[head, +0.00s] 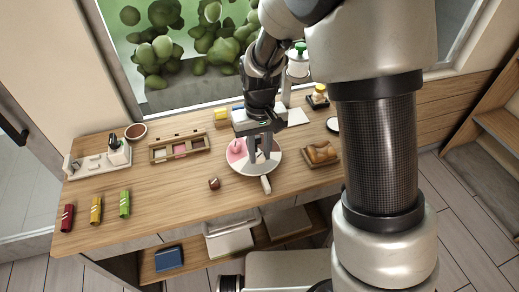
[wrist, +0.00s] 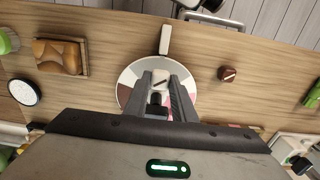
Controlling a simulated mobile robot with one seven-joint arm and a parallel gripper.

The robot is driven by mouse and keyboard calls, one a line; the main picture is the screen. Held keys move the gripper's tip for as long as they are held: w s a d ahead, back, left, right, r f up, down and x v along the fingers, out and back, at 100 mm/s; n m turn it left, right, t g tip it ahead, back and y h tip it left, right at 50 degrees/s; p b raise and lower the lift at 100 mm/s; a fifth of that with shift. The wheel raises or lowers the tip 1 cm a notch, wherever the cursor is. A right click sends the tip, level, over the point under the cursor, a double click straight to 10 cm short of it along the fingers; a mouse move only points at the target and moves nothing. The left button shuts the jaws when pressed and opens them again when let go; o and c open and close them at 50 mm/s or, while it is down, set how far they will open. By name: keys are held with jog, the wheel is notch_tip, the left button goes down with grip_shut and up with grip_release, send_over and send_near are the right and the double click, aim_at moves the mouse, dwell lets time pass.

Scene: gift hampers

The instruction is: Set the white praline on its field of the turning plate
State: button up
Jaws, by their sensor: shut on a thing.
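The turning plate (head: 275,168) is a round disc on the table with pale, grey and pink fields and a white handle (head: 266,185) toward the front. A pink piece (head: 237,146) sits on its pink field at left. My gripper (head: 261,157) points down over the middle of the plate. In the wrist view my gripper (wrist: 160,77) is shut on the white praline (wrist: 161,83), a small pale piece with a dark stripe between the fingertips. The fingers hide part of the plate (wrist: 128,97). I cannot tell whether the praline touches the plate.
A brown striped praline (head: 214,184) lies on the table left of the plate. A tray of bread (head: 320,153) stands close at right. A wooden compartment box (head: 180,147) is at back left. Red, yellow and green rolls (head: 96,210) lie at far left. The front-middle table is clear.

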jog(key=shift+f, duration=0.45)
dwell(0.7)
jog(key=shift+f+b, duration=0.3)
jog(key=shift+b, duration=0.15)
jog(key=shift+f+b, duration=0.3)
jog(key=shift+f, duration=0.2)
dwell(1.8)
jog(key=o, duration=0.8)
jog(key=shift+r, duration=0.15)
notch_tip(320, 180, up, 17)
jog(key=shift+r+p, duration=0.1)
jog(key=shift+p, duration=0.9)
